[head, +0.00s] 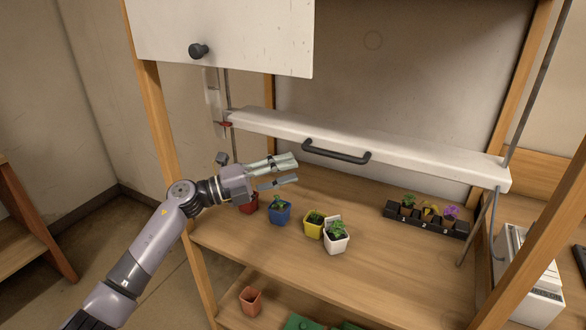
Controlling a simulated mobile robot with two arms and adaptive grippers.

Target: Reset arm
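My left arm comes in from the lower left. Its gripper (290,171) is over the left part of the wooden shelf, with its two fingers apart and nothing between them. Below and beside it stand a dark red pot (249,208), partly hidden by the gripper, and a blue pot (280,215) with a small plant. A yellow pot (312,229) and a white pot (336,243) with a green plant stand to the right. The gripper appears apart from the pots. My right gripper is not in the picture.
A white sash with a dark handle (336,153) crosses behind the gripper. A black numbered rack (425,222) holds small plants at the right. The shelf's front right area (390,270) is clear. A terracotta pot (250,300) stands on the lower shelf. Wooden posts frame both sides.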

